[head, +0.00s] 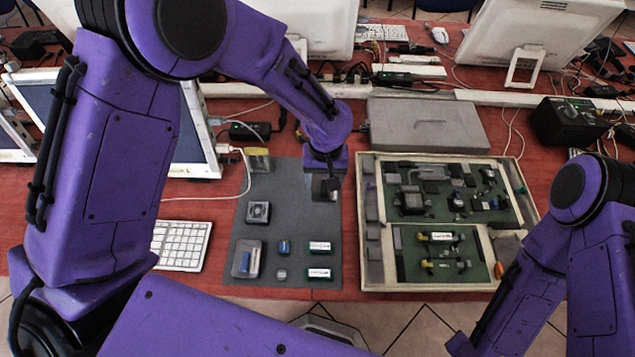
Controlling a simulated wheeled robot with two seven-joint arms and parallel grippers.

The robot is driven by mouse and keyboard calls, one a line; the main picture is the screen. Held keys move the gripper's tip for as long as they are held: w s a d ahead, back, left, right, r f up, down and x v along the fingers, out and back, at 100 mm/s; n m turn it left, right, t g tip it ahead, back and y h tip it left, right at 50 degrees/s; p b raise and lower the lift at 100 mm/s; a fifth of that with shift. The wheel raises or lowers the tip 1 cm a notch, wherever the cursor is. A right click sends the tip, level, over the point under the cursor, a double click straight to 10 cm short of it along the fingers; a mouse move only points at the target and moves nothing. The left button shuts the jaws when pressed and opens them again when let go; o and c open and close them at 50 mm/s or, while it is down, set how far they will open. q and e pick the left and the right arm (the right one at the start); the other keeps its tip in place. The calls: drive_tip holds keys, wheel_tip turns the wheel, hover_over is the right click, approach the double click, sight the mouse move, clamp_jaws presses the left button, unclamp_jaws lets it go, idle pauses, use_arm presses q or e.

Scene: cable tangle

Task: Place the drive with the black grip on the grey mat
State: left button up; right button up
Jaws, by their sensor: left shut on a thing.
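My left gripper (326,184) points down over the upper right part of the grey mat (300,215). It is shut on a small dark thing, which seems to be the drive with the black grip (325,193). The fingers hide much of it, and I cannot tell whether it touches the mat. My right arm comes in at the right, but its gripper is out of the frame.
On the mat are a square fan (258,212), a small tray (238,271), a blue part (284,247), a round part (282,274) and two white-labelled modules (319,246). An open case (366,215) with circuit boards stands to the right. A keyboard (182,245) lies left.

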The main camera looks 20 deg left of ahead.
sight(317, 176)
use_arm(q)
drive_tip(key=f, duration=0.1)
drive_tip(key=w+a+f, duration=0.1)
drive_tip(key=a+f, duration=0.1)
drive_tip(key=shift+w+a+f, duration=0.15)
drive_tip(key=shift+w, duration=0.1)
wheel_tip(317, 176, down, 2)
drive_tip(key=shift+f+p, duration=0.2)
drive_tip(key=shift+p, duration=0.5)
drive_tip(key=shift+f, duration=0.2)
drive_tip(key=shift+f, duration=0.1)
drive_tip(key=o, duration=1.1)
wheel_tip(317, 176, up, 12)
drive_tip(key=shift+r+b, duration=0.15)
drive_tip(key=shift+b, duration=0.6)
